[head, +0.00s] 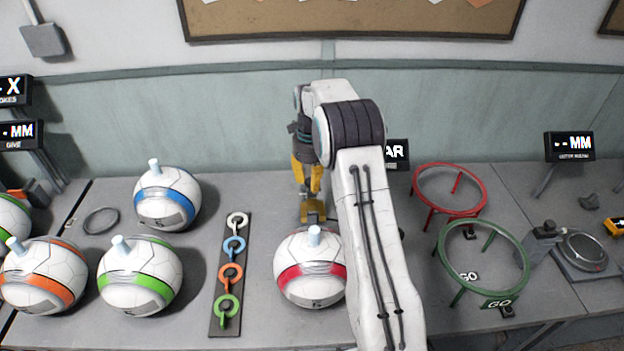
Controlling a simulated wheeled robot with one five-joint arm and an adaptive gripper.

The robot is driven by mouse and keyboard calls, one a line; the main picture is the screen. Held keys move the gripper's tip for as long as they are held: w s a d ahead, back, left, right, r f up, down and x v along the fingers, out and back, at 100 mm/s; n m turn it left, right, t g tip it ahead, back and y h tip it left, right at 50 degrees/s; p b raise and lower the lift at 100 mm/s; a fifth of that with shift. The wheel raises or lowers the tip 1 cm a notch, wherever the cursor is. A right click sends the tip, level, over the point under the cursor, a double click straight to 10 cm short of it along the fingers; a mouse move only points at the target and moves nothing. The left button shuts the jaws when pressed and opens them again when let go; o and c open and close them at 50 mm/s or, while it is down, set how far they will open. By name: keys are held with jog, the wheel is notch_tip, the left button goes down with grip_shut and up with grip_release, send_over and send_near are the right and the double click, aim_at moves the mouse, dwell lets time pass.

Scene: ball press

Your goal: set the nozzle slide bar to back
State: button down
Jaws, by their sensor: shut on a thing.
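My gripper (312,194), with yellow fingers, points down at the back of the bench, behind the red-banded ball (310,285). It is shut on a small yellow-brown piece (313,213), which seems to be part of the nozzle slide bar. My own arm hides most of what lies to the right of this piece, so the bar's full shape and setting cannot be told. The red-banded ball stands in front with a pale plug on top.
White balls with blue (167,198), green (138,277) and orange (44,277) bands stand at left. A dark strip (230,260) holds several coloured rings. At right are a red hoop stand (450,190), a green hoop stand (484,255) and a round gauge (583,251).

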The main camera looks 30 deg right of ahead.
aim_at(310, 171)
jog(key=shift+w+d+r+p, duration=0.1)
jog(key=shift+w+d+p, duration=0.15)
jog(key=shift+w+p, duration=0.25)
jog(key=shift+w+d+r+p, duration=0.1)
jog(key=shift+w+d+p, duration=0.1)
jog(key=shift+w+p, duration=0.25)
jog(key=shift+w+d+f+p, duration=0.2)
jog(key=shift+w+f+p, duration=0.05)
jog(key=shift+w+p, duration=0.3)
jog(key=c, duration=0.9)
grip_release()
jog(key=shift+w+d, duration=0.1)
jog(key=shift+w, duration=0.1)
jog(key=shift+c, duration=0.2)
jog(key=shift+o, duration=0.3)
jog(key=shift+s, duration=0.1)
notch_tip(310, 171, up, 12)
jog(key=shift+n, duration=0.3)
